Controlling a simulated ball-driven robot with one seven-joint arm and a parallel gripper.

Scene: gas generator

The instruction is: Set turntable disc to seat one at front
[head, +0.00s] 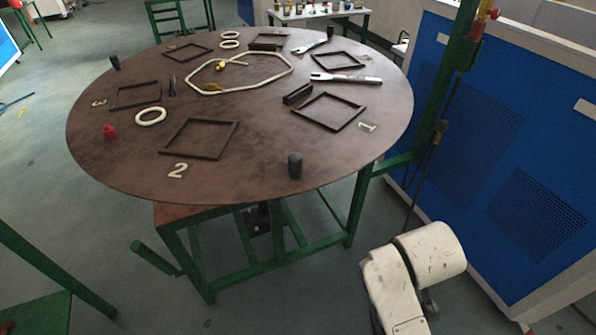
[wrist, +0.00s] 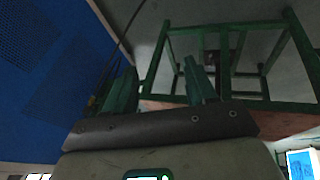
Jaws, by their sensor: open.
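The brown round turntable disc (head: 245,165) lies level on a green-legged stand. Seat number 1 (head: 367,127) is at its right side, beside a dark square frame (head: 329,111). Number 2 (head: 177,171) is nearest the front, left of centre, and number 3 (head: 98,103) is at the left. A black knob (head: 295,165) stands upright near the front rim; a red knob (head: 110,131) stands near the left rim. My gripper (wrist: 161,88) shows in the wrist view with its two fingers apart and nothing between them. It is outside the head view.
A blue cabinet (head: 485,140) stands close on the right, with a green post (head: 435,100) between it and the disc. Wrenches (head: 345,78), pale rings (head: 150,116) and a hose loop (head: 265,80) lie on the disc. The floor at the front left is partly clear.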

